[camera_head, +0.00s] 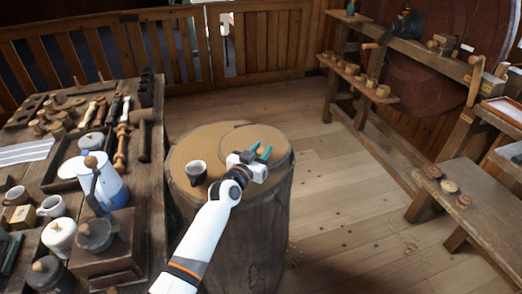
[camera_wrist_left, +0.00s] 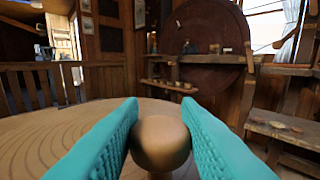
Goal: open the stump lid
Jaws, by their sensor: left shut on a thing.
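The wooden stump (camera_head: 262,240) stands upright on the floor in the middle of the head view. On top, two round ringed wooden faces overlap; the lid (camera_head: 285,142) seems to be one of them, but I cannot tell which lies over the other. A round brown knob (camera_wrist_left: 160,142) shows in the left wrist view between the teal fingers. My left gripper (camera_head: 264,152) is shut on this knob, just above the stump top. The ringed wood (camera_wrist_left: 40,140) spreads below and left of it. My right gripper is not in view.
A crowded workbench (camera_head: 152,150) with tools and pots is close on the left. Benches with wooden pieces (camera_head: 470,195) stand right. The floor between (camera_head: 340,200) is mostly clear.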

